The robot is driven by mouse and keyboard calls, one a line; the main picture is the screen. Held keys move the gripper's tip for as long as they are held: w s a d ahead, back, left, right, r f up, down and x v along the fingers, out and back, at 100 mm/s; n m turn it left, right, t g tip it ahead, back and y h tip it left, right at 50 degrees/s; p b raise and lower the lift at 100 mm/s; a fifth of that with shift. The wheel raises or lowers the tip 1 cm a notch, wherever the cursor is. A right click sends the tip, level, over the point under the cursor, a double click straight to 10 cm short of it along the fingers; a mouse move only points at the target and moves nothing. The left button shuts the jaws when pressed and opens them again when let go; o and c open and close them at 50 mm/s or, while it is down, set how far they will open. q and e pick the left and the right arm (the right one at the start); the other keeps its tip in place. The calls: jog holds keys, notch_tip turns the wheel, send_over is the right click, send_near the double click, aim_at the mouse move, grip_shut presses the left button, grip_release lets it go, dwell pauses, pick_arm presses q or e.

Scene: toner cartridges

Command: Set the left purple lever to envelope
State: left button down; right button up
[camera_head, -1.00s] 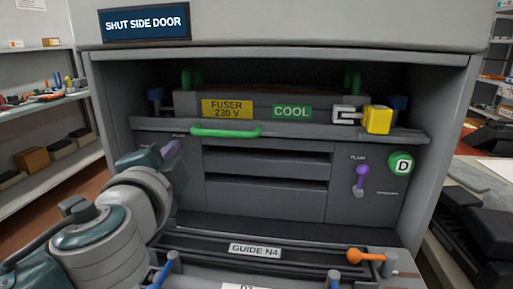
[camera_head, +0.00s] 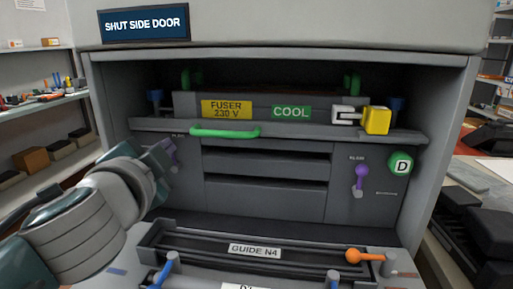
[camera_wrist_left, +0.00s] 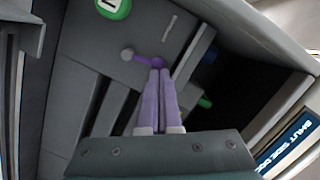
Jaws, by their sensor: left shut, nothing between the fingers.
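The left purple lever (camera_head: 173,152) is on the left grey panel of the open machine, partly hidden by my gripper in the head view. In the left wrist view the lever (camera_wrist_left: 157,62) shows a purple knob and a short arm running to a round grey pivot. My left gripper (camera_head: 165,157) is beside the lever. In the wrist view its two long lavender fingers (camera_wrist_left: 160,70) are shut together and empty. Their tips are at the knob; whether they touch it I cannot tell. My right gripper is not in view.
A matching purple lever (camera_head: 360,176) is on the right panel, beside a green D disc (camera_head: 400,163). A green handle (camera_head: 226,132) and a yellow block (camera_head: 377,120) are above. The guide tray (camera_head: 290,257) with an orange lever (camera_head: 366,256) lies below.

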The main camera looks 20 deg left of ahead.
pick_arm(q)
jog(key=a+n+h+p, duration=0.1)
jog(key=n, duration=0.1)
jog(key=a+n+p, duration=0.1)
jog(key=n, duration=0.2)
jog(key=s+a+f+n+h+p, duration=0.1)
jog(key=a+n, duration=0.1)
jog(key=shift+f+n+h, duration=0.1)
jog(key=shift+n+h, duration=0.2)
jog(key=shift+n, duration=0.1)
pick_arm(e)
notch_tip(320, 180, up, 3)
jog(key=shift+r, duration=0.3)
